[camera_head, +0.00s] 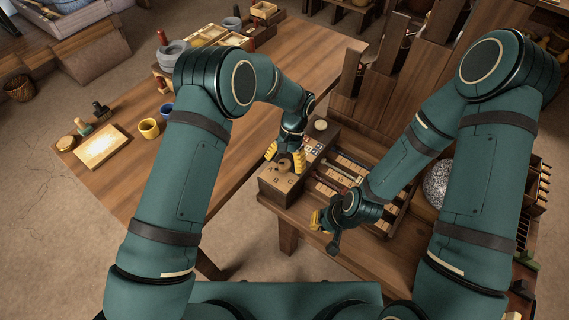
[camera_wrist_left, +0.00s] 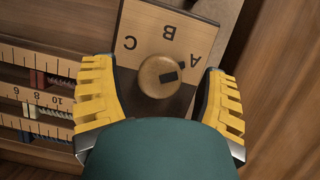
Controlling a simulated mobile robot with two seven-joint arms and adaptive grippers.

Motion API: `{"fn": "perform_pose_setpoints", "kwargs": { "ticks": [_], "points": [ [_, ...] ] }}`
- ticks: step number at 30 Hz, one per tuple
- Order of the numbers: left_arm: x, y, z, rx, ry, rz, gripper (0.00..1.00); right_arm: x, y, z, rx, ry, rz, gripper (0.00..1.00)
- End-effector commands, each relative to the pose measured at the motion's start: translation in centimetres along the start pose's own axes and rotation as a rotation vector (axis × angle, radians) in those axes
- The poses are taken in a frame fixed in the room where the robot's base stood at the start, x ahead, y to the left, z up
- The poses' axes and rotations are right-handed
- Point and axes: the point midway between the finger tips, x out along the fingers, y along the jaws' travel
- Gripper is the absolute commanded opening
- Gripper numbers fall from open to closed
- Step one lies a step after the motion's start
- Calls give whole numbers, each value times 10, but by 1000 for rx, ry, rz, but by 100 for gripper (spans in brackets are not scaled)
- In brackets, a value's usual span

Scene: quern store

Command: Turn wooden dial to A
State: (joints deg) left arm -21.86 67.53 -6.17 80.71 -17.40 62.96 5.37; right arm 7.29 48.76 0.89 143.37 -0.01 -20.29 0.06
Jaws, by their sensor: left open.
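The round wooden dial (camera_wrist_left: 152,72) sits on a light wooden plate (camera_wrist_left: 150,22) marked A, B and C. In the left wrist view it has a dark mark on its top, and a short dark bar at its edge lies close to the letter A. In the head view the lettered box (camera_head: 272,187) stands at the bench's near left corner. My left gripper (camera_head: 285,156) is open over the box, its yellow fingers on either side of the dial; I cannot tell whether they touch it. My right gripper (camera_head: 325,230) hangs near the bench's front edge, its jaw opening unclear.
Beside the box are slotted scales with sliders (camera_wrist_left: 38,94). A long wooden table (camera_head: 215,150) on the left holds a yellow cup (camera_head: 149,128), a blue cup (camera_head: 167,109) and a pale board (camera_head: 102,147). A speckled round stone (camera_head: 437,183) lies right of my right forearm.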

Motion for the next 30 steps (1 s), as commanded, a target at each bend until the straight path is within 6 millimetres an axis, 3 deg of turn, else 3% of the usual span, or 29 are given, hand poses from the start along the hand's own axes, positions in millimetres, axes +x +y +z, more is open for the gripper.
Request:
{"fn": "perform_pose_setpoints", "kwargs": {
  "ticks": [15, 21, 30],
  "points": [
    [-94, 0, 0, 0, 2, 0, 74, 0, 0, 0, 0, 0, 0, 0],
    [-111, 0, 0, 1, -2, 1, 74, 0, 0, 0, 0, 0, 0, 0],
    [-113, 0, 0, 1, -2, 1, 74, 0, 0, 0, 0, 0, 0, 0]
  ]
}}
